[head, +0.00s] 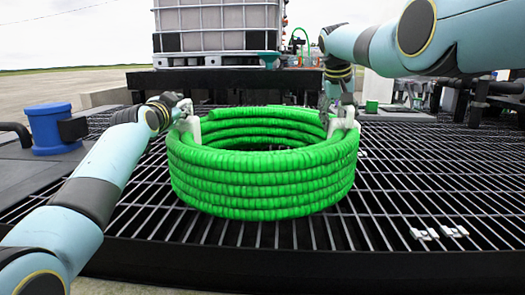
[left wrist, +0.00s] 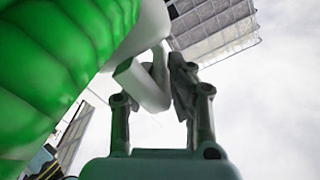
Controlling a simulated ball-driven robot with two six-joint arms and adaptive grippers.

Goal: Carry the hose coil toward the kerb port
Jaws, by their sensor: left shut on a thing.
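The hose coil (head: 262,180) is a thick stack of bright green ribbed loops, level, over the grating in the middle of the head view. A white handle stands on each side of it. My left gripper (head: 182,108) is shut on the left white handle (head: 189,125); in the left wrist view this handle (left wrist: 142,85) sits between the fingers (left wrist: 165,95), beside the green loops (left wrist: 50,65). My right gripper (head: 342,108) is at the right white handle (head: 345,124); its fingers are too small to read. I cannot tell whether the coil touches the grating, or which fitting is the kerb port.
Dark metal grating (head: 420,195) lies all around, mostly clear at the right. Small white fittings (head: 440,231) lie there. A blue cylindrical fitting (head: 52,130) is at the left. A caged white tote (head: 217,30) stands on a dark platform behind. Dark pipes (head: 490,88) are at the back right.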

